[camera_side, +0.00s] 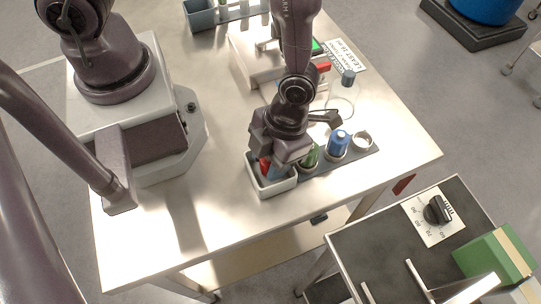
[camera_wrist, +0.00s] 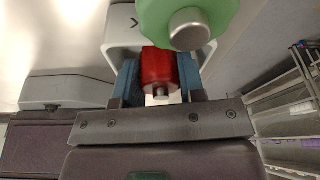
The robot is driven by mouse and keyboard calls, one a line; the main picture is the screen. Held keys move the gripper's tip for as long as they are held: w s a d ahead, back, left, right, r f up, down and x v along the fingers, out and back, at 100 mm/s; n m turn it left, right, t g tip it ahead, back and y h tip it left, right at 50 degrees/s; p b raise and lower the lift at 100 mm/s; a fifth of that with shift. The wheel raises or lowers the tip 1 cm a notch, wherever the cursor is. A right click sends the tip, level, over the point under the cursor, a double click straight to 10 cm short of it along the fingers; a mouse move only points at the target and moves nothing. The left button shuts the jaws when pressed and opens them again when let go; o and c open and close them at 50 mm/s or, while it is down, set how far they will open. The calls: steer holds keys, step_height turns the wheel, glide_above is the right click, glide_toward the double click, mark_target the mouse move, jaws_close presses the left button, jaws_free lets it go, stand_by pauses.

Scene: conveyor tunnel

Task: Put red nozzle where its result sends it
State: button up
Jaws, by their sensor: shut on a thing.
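The red nozzle (camera_wrist: 160,66) sits between the two blue fingers of my gripper (camera_wrist: 159,80) in the wrist view, and my gripper is shut on it. In the side view the red nozzle (camera_side: 264,166) shows beside a finger of my gripper (camera_side: 272,170), at the white open bin (camera_side: 272,190) at the left end of the row. The nozzle's lower end is hidden there; I cannot tell whether it touches the bin floor. A sign by the bench device reads "LEAST 20 ml" (camera_side: 347,54); its other words are too small.
A green nozzle (camera_side: 311,156), a blue nozzle (camera_side: 338,143) and a white ring-shaped seat (camera_side: 363,139) stand in a grey strip right of the bin. The green nozzle is close in the wrist view (camera_wrist: 188,20). A bench device (camera_side: 258,62) stands behind. The table front is clear.

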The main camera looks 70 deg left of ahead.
steer(key=o, duration=0.7)
steer(key=shift+f, duration=0.1)
steer(key=w+a+r+n+t, duration=0.1)
steer(key=w+a+r+n, duration=0.15)
steer(key=r, duration=0.35)
steer(key=w+a+r+n+t, duration=0.1)
steer(key=a+r+n, duration=0.15)
steer(key=r, duration=0.35)
steer(key=w+a+r+n+t, duration=0.1)
steer(key=w+r+n, duration=0.1)
steer(key=r+n, duration=0.35)
steer(key=s+a+r+n+t, duration=0.2)
steer(key=a+r+n, duration=0.4)
steer(key=n, duration=0.5)
steer(key=s+a+r+n+t, duration=0.3)
steer(key=a+r+n, duration=0.3)
steer(key=n, duration=0.6)
steer(key=shift+s+r+t+y, duration=0.2)
steer(key=shift+r+t+y, duration=0.1)
steer(key=shift+r, duration=1.05)
